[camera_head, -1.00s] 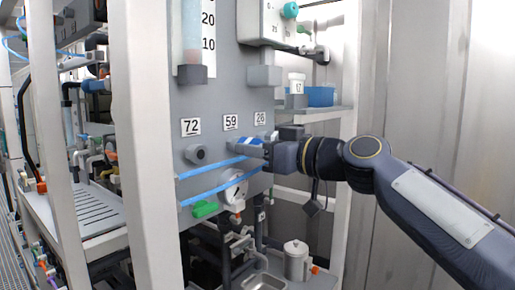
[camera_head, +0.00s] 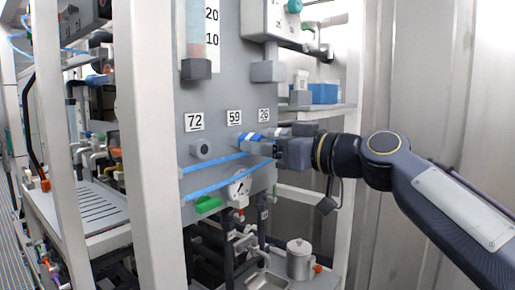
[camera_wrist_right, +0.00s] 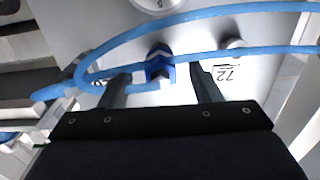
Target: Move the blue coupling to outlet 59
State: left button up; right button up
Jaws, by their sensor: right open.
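The blue coupling (camera_head: 248,137) is at the grey panel just below the label 59 (camera_head: 234,117), in line with the outlet there. The outlet itself is hidden behind it. In the right wrist view the coupling (camera_wrist_right: 160,66) shows between and ahead of the two fingers, with a gap on each side. My right gripper (camera_head: 268,146) is open, coming from the right in front of the panel. Its fingers show apart in the wrist view (camera_wrist_right: 160,88). A blue hose (camera_head: 215,188) loops across the panel below. My left gripper is not in view.
The bare outlet (camera_head: 201,151) under label 72 (camera_head: 194,122) is to the left. Label 26 (camera_head: 264,115) is to the right, its outlet hidden by my gripper. A gauge (camera_head: 239,187) and a green handle (camera_head: 207,204) sit below. A white frame post (camera_head: 153,150) stands at the left.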

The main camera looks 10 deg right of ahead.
jog(key=b+v, duration=0.1)
jog(key=v, duration=0.4)
jog(key=shift+s+d, duration=0.1)
jog(key=shift+s, duration=0.05)
jog(key=s+f+m+g+h, duration=0.2)
jog(key=s+f, duration=0.5)
jog(key=f, duration=0.7)
jog(key=s+d+f+m+g+h, duration=0.1)
jog(key=s+f+m+g+h, duration=0.1)
jog(key=s+f, duration=0.6)
jog(key=s+f+m+g+h, duration=0.3)
jog(key=s+f, duration=0.4)
jog(key=f, duration=1.5)
jog(key=shift+s+d+f+m+g, duration=0.15)
jog(key=shift+s+d+m+g, duration=0.2)
jog(key=shift+m+g, duration=0.65)
